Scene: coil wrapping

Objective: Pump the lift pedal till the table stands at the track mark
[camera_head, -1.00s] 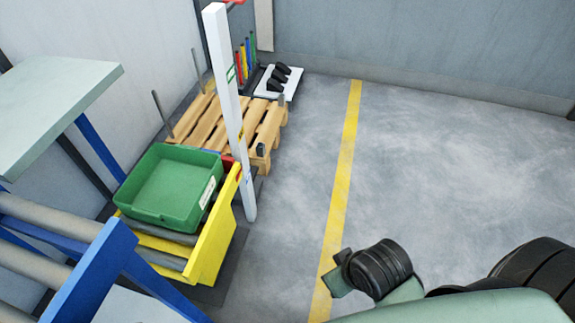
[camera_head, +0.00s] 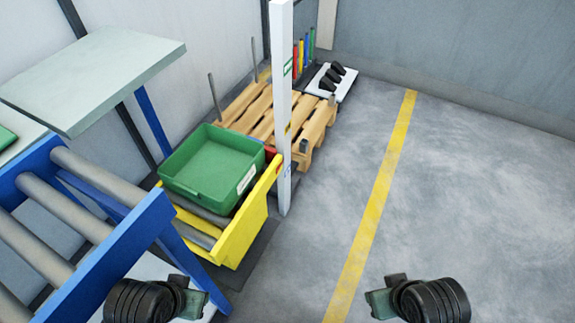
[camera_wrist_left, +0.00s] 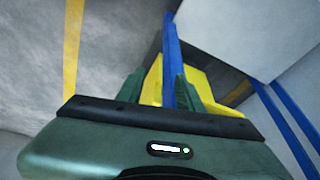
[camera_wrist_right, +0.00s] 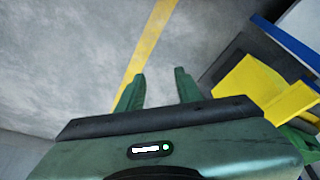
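The yellow lift table (camera_head: 240,225), with rollers, stands low at centre left and carries an open green tote (camera_head: 215,165). A white post (camera_head: 281,110) with small green and yellow marks stands upright at its right. I cannot make out the lift pedal for certain. My left gripper (camera_head: 197,300) is in front of the table at the lower left. Its fingers (camera_wrist_left: 157,90) are apart, with a blue beam and yellow table behind them. My right gripper (camera_head: 378,302) is over the floor by the yellow line, its fingers (camera_wrist_right: 160,88) apart and empty.
A blue roller conveyor (camera_head: 110,245) and a pale raised panel (camera_head: 95,75) fill the left. A wooden pallet (camera_head: 262,110) and a white plate with black pieces (camera_head: 345,88) lie behind. Bare floor right of the yellow floor line (camera_head: 375,205) is clear.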

